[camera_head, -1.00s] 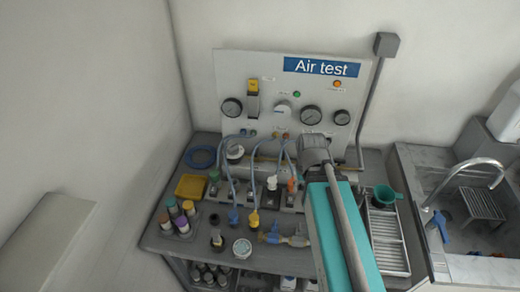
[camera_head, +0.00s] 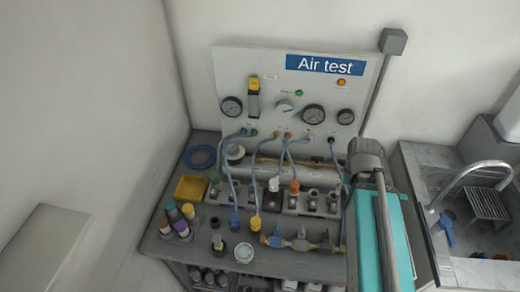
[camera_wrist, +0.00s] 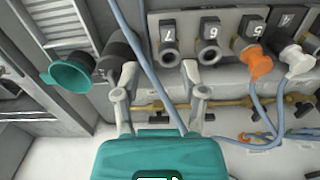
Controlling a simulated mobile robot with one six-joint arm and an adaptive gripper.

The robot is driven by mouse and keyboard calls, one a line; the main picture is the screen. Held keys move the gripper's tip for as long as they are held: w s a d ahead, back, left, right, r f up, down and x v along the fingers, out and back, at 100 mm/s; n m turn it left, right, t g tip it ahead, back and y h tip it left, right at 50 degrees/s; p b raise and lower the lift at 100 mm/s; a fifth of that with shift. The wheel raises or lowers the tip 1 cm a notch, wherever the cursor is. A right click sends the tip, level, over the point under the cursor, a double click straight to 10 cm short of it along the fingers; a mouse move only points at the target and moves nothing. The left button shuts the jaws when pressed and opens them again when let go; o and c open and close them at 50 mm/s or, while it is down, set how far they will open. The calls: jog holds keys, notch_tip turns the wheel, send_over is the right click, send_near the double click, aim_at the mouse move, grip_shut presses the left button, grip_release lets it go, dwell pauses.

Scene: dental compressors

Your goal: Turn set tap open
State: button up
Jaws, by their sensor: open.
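No label marks a set tap clearly, so I cannot tell which tap it is. A brass pipe with small dark tap handles (camera_wrist: 230,104) runs along the back of the bench in the wrist view; part of it shows below the panel in the head view (camera_head: 318,160). My gripper (camera_wrist: 160,75) is open, its two fingers apart, with the brass pipe crossing the view between them. A blue hose (camera_wrist: 150,60) also passes between the fingers. I see nothing held. In the head view my arm hides the gripper.
Numbered valve blocks (camera_wrist: 210,38) and a dark cylinder with a green cup (camera_wrist: 68,77) lie close to the fingers. The Air test panel (camera_head: 290,95) bears gauges. A brass fitting with blue parts (camera_head: 300,242) lies at the bench front. A sink (camera_head: 470,215) is at right.

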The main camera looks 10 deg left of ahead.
jog(key=shift+d, duration=0.3)
notch_tip(320, 180, up, 8)
jog(key=p, duration=0.8)
send_over(258, 151)
jog(key=shift+s+a, duration=0.1)
jog(key=shift+f, duration=0.15)
notch_tip(258, 151, down, 14)
jog(key=b, duration=1.3)
jog(key=shift+r+b, duration=0.25)
jog(key=shift+b, duration=0.1)
